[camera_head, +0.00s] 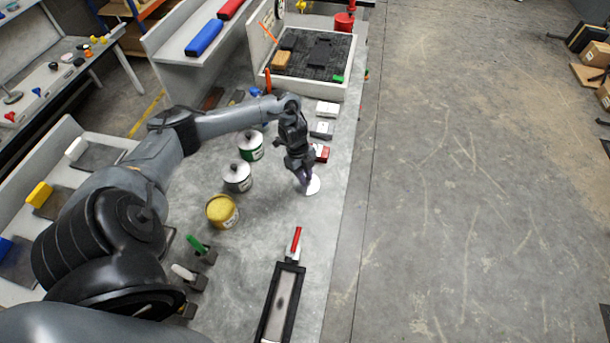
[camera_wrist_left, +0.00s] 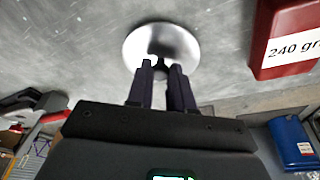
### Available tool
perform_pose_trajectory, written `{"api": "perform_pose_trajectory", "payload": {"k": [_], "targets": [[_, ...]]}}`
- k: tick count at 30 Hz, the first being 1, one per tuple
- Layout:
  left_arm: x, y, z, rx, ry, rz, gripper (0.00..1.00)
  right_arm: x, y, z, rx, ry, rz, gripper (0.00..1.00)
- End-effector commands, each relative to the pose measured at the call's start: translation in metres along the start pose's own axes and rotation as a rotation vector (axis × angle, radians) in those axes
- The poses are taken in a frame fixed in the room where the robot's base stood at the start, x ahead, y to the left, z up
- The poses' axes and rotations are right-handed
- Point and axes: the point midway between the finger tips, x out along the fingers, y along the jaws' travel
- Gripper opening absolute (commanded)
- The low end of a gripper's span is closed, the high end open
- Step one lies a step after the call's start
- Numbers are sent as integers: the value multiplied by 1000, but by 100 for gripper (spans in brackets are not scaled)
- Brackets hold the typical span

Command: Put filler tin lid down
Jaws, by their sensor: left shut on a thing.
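The filler tin lid (camera_head: 314,187) is a pale round disc at the right part of the bench. In the left wrist view the lid (camera_wrist_left: 188,40) is silvery with a dark knob at its middle. My left gripper (camera_head: 303,186) is shut on the knob, its fingers pointing down to it. I cannot tell whether the lid touches the bench. A tin with a yellow top and no lid knob (camera_head: 222,212) stands to the left. A tin with a grey lid (camera_head: 237,177) and a green tin with a lid (camera_head: 250,147) stand behind it. My right gripper is not in view.
A red block marked 240 (camera_wrist_left: 290,40) lies close to the lid, and pale blocks (camera_head: 327,109) line up behind. A black tray with a red-handled tool (camera_head: 281,303) lies in front. Bare bench (camera_head: 262,232) lies between tins and lid. The bench's right edge is near.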

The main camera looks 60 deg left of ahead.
Motion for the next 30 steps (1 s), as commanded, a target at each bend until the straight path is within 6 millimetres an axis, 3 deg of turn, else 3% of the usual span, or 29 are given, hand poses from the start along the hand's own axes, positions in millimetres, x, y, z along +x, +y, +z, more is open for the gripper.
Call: {"api": "perform_pose_trajectory", "payload": {"k": [6,7,12,23,30], "targets": [[3,0,1,0,0,0,0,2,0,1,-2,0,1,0],[3,0,1,0,0,0,24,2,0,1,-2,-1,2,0],[2,0,1,0,0,0,47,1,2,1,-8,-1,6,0],[-2,0,0,0,0,0,47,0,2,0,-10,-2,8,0],[-33,0,0,1,-2,-2,47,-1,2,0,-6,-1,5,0]]}}
